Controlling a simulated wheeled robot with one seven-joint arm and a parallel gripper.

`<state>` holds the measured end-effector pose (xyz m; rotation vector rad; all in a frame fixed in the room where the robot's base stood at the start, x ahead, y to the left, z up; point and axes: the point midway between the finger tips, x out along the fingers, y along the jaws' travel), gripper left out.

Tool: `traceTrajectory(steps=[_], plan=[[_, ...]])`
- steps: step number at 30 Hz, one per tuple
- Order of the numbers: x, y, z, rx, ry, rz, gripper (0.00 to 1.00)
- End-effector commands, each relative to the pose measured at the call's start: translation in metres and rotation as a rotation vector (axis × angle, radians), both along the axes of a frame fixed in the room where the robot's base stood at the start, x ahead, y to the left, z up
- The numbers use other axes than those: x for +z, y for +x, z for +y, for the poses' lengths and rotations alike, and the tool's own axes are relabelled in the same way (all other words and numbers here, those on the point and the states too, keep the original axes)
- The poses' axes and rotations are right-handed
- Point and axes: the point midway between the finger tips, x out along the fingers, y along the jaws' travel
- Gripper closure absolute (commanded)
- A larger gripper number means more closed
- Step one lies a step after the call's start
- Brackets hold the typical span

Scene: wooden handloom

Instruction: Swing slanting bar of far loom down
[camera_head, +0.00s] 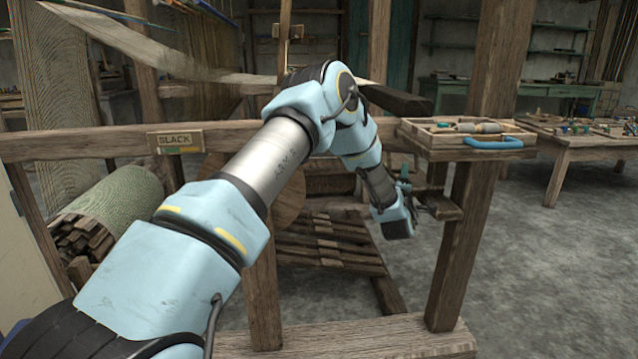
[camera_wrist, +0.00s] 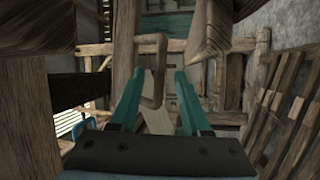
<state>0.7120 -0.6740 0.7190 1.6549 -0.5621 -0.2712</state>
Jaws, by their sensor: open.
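My gripper (camera_head: 408,183) hangs at the end of my bent arm, beside the loom's right front post (camera_head: 480,120). In the wrist view my gripper (camera_wrist: 160,75) is open, its two teal fingers apart. A thin bent wooden bar (camera_wrist: 157,88) shows between the fingers and slants slightly; I cannot tell its distance or whether it touches them. A short wooden piece (camera_head: 438,206) sticks out beside my gripper in the head view. A dark slanting bar (camera_head: 398,100) shows behind my elbow, partly hidden. I cannot tell which of these is the far loom's slanting bar.
A front rail (camera_head: 90,143) with a "SLACK" sign (camera_head: 175,141) crosses behind my arm. A tool tray (camera_head: 468,137) with a blue handle sits right of it. A slatted wooden frame (camera_wrist: 285,110) stands at right in the wrist view. The floor at right (camera_head: 560,270) is clear.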

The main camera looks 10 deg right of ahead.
Motion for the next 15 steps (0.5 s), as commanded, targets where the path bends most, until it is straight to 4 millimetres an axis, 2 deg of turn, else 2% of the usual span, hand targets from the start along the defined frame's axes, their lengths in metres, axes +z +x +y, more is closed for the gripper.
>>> traceTrajectory(steps=[8,15], plan=[[-0.007,-0.041,0.025,0.0,0.002,0.001,0.53],[0.005,-0.019,0.058,-0.021,0.218,0.028,0.53]])
